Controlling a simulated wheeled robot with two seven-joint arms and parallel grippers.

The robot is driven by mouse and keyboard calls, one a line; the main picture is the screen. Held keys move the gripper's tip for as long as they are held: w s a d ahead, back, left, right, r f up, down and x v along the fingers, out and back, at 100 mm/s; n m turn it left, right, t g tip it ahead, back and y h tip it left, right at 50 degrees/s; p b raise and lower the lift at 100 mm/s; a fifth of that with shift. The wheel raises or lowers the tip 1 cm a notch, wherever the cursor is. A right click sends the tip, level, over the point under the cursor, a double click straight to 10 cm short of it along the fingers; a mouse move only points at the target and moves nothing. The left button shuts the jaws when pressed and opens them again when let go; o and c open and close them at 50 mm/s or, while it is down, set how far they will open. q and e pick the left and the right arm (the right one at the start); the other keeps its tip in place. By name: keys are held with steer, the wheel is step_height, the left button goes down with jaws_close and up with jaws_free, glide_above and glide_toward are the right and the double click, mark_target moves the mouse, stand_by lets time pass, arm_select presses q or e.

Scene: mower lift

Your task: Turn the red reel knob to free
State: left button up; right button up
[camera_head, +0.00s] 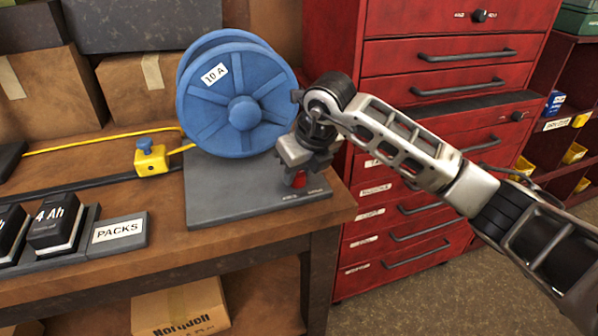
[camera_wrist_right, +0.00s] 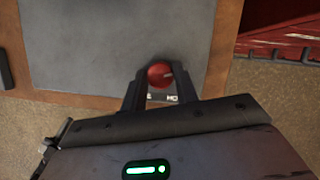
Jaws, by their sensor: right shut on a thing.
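The red reel knob (camera_head: 299,180) sits near the right front of the grey reel base plate (camera_head: 225,204), with small lettering in front of it. My right gripper (camera_head: 297,176) reaches down over the knob from the right and is shut on it. The knob's setting cannot be read, as the fingers hide part of the lettering. The blue reel (camera_head: 242,112), labelled "10 A", stands upright behind and left of the gripper. My left gripper is not in view.
A yellow block (camera_head: 151,159) with a blue knob sits on the yellow cord left of the reel. Battery packs (camera_head: 54,222) stand at the left beside a "PACKS" sign (camera_head: 118,233). A red drawer cabinet (camera_head: 345,50) stands close behind and right of my right arm.

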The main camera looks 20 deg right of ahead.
steer(key=shift+d+n+y+b, duration=0.1)
steer(key=shift+n+y+b, duration=0.5)
steer(key=shift+n, duration=0.6)
steer(key=n+g+b, duration=0.1)
steer(key=n, duration=0.2)
steer(key=shift+w+n+y, duration=0.15)
steer(key=shift+n+y, duration=0.15)
steer(key=shift+y, duration=0.1)
steer(key=n+g, duration=0.1)
steer(key=n, duration=0.1)
steer(key=n+g+y+b, duration=0.1)
steer(key=n, duration=0.2)
steer(key=shift+w+d+r, duration=0.1)
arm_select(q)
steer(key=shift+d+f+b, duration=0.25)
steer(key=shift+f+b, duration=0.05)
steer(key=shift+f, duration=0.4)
arm_select(e)
steer(key=shift+w+n+g, duration=0.1)
steer(key=shift+n+g, duration=0.5)
steer(key=shift+n, duration=1.2)
steer(key=o, duration=1)
steer(key=shift+c, duration=0.2)
arm_select(q)
steer(key=shift+p, duration=0.3)
arm_select(e)
steer(key=v, duration=1.6)
